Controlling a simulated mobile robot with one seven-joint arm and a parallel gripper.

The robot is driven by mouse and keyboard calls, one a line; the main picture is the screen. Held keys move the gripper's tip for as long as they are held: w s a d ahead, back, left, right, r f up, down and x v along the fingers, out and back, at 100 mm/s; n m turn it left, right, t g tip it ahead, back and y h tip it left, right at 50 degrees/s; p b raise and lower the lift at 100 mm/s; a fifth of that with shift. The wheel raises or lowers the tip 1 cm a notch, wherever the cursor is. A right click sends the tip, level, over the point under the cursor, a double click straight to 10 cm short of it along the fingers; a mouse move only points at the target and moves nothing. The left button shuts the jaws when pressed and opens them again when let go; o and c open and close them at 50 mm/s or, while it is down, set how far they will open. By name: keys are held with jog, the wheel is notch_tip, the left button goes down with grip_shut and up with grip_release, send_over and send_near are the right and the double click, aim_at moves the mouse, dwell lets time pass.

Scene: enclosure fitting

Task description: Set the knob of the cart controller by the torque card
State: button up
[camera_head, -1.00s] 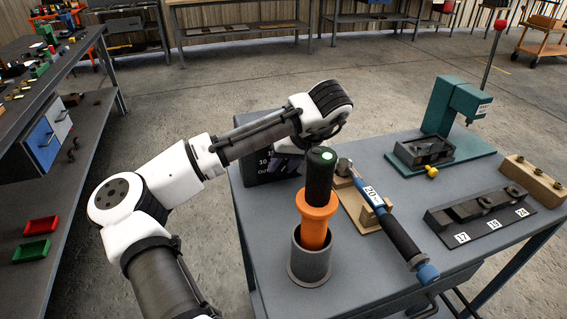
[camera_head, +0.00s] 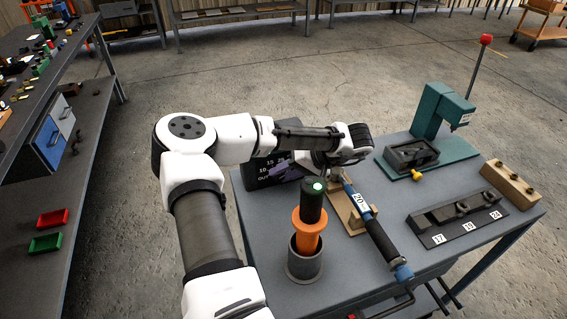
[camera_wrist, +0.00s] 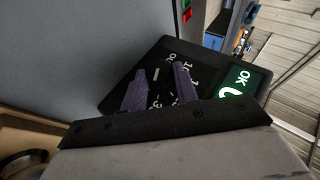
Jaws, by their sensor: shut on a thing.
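The cart controller (camera_head: 258,172) is a dark box at the back left of the cart top, with white numerals on its face. In the wrist view its dark face (camera_wrist: 118,88) fills the middle, with white markings and a green lit display (camera_wrist: 236,82) reading OK above a partly hidden symbol. My gripper (camera_wrist: 160,88) has purple fingers on the dial area, shut on what appears to be the black knob, with a short white line between the fingers. The fingers hide much of the knob and some numerals, so its setting is unclear. I cannot make out a torque card.
An orange and black driver (camera_head: 310,215) with a green light stands in a grey cup (camera_head: 304,262). A blue torque wrench (camera_head: 366,215) marked 20 lies on a wooden rest. A socket rail (camera_head: 460,215), a wooden block (camera_head: 510,183) and a green press (camera_head: 437,115) stand right.

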dwell(0.4)
jog(key=o, duration=1)
jog(key=shift+c, duration=0.2)
jog(key=shift+d, duration=0.15)
jog(key=b+v, duration=0.2)
jog(key=v, duration=1.1)
jog(key=shift+d, duration=0.35)
jog(key=shift+w, duration=0.1)
